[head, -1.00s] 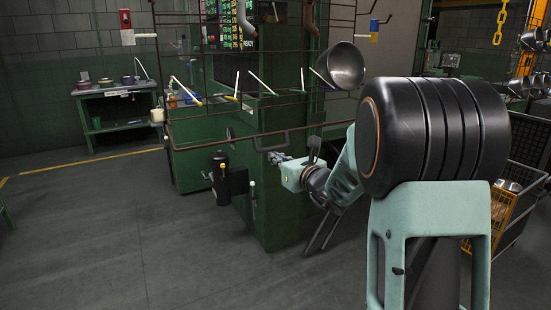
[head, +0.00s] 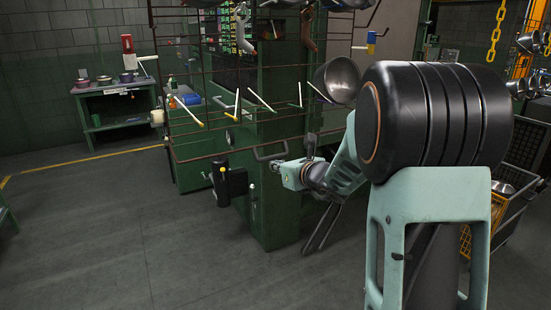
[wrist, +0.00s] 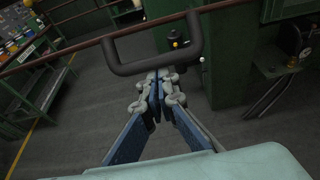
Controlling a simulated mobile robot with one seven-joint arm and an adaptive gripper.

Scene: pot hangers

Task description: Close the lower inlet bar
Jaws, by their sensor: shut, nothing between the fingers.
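The lower inlet bar is a thin rust-brown rail (head: 210,153) crossing in front of the green machine. A dark U-shaped handle (head: 270,152) hangs from it. In the wrist view the rail (wrist: 100,43) slopes across the top and the handle (wrist: 150,67) sits just past my fingertips. My gripper (wrist: 157,92) is shut and empty, its fingers together at the lower edge of the handle. I cannot tell whether they touch it. In the head view my gripper (head: 275,165) is just below the handle, beside the green cabinet.
A wire rack with pegs (head: 240,105) and a hanging steel bowl (head: 338,80) is above the bar. A black cylinder on the machine (head: 229,182) stands left of my gripper. A table (head: 115,90) is at the far left. The floor at front left is clear.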

